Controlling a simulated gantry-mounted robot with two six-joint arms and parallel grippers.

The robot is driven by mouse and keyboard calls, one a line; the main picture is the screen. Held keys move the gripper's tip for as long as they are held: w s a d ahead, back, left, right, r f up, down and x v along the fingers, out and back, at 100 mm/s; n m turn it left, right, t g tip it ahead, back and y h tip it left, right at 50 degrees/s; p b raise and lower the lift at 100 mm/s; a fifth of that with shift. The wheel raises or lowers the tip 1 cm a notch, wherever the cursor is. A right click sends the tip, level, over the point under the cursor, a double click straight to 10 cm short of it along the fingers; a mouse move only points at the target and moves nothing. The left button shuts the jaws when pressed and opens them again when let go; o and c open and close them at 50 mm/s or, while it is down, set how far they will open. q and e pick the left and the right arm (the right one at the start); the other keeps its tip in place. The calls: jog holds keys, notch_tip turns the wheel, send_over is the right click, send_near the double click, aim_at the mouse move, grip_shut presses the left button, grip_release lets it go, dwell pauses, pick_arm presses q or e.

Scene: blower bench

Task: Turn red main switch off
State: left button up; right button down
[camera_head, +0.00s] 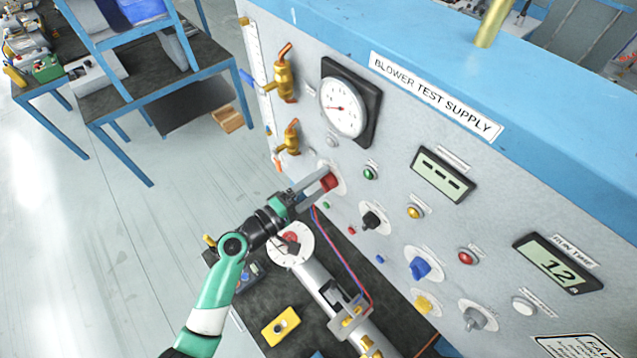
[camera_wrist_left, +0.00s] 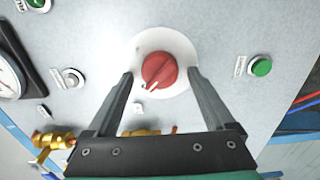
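The red main switch (camera_head: 329,181) is a round red knob on a pale round plate on the grey panel. In the left wrist view the red knob (camera_wrist_left: 159,70) has a white pointer mark toward its lower left. My left gripper (camera_head: 318,184) is at the switch. In the left wrist view the left gripper's fingers (camera_wrist_left: 160,80) are spread on either side of the knob, with gaps visible between fingers and knob. Whether the fingertips reach the knob's depth is hard to tell. My right gripper is not in view.
A pressure gauge (camera_head: 344,106) sits above the switch, and brass valves (camera_head: 285,80) are at the panel's left. A green button (camera_head: 369,173) and a black knob (camera_head: 373,219) are to the right. A pipe (camera_head: 318,284) and yellow block (camera_head: 281,326) lie below on the bench.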

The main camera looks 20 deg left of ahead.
pick_arm(q)
jog(key=b+v, duration=0.1)
jog(key=v, duration=1)
jog(key=shift+s, duration=0.3)
jog(key=shift+a, duration=0.15)
jog(key=w+d+r+m+t+p, duration=0.1)
jog(key=w+r+m+t+p, duration=0.35)
jog(key=r, duration=1.05)
jog(key=w+d+r+m+g+b, duration=0.15)
jog(key=r+m, duration=0.55)
jog(key=r, duration=0.7)
jog(key=s+r+m+t+y+p, duration=0.1)
jog(key=s+r+t, duration=0.3)
jog(key=r, duration=0.8)
jog(key=s+r+m+t+y+p, duration=0.1)
jog(key=s+r+t+y, duration=0.3)
jog(key=r, duration=0.9)
jog(key=shift+s+d+m+p, duration=0.25)
jog(key=shift+s+m+p, duration=0.15)
jog(key=shift+s, duration=0.45)
